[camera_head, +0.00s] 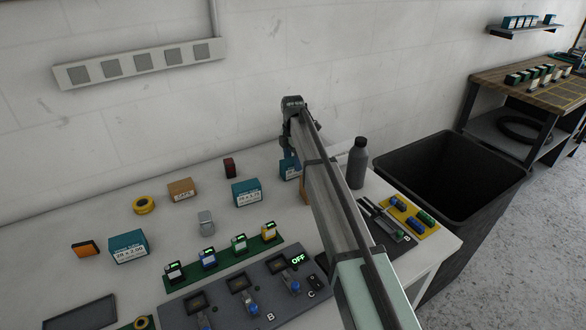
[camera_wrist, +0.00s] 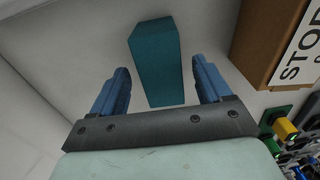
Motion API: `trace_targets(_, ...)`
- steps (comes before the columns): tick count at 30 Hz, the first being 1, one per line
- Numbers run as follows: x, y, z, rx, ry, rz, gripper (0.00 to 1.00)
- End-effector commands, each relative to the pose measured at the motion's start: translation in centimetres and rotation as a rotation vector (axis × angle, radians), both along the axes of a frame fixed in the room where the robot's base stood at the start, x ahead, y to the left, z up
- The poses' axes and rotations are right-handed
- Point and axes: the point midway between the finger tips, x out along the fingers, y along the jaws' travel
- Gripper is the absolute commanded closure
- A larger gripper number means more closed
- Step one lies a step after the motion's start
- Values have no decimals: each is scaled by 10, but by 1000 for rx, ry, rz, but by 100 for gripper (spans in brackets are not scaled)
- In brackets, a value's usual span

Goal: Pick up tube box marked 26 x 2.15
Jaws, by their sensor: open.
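A teal tube box (camera_wrist: 155,62) lies between the two blue fingers of my gripper (camera_wrist: 161,68) in the wrist view. The fingers are open, with a gap on each side of the box. No label shows on the face I see there. In the head view a teal box (camera_head: 288,168) shows beside my arm, partly hidden by it; its marking is not readable. Another teal box (camera_head: 246,194) with a white label stands to its left, its print too small to read surely. A third teal box (camera_head: 127,250) at the left seems marked 28 x 2.00.
A cardboard box (camera_wrist: 262,45) lettered STOP stands right of the teal box in the wrist view. A grey bottle (camera_head: 357,165), yellow tray (camera_head: 409,215) and black bin (camera_head: 450,190) are to the right. A panel (camera_head: 240,300) with switches lies in front. The wall is close behind.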

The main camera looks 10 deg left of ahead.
Motion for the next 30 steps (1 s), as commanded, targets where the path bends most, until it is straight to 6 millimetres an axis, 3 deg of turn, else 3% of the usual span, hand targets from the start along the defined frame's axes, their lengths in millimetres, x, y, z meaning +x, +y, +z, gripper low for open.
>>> trace_targets(6,-1,-1,-28,-1,1,0,22)
trace_targets(14,-1,-1,-32,0,0,0,22)
trace_targets(30,-1,-1,-31,0,0,0,72)
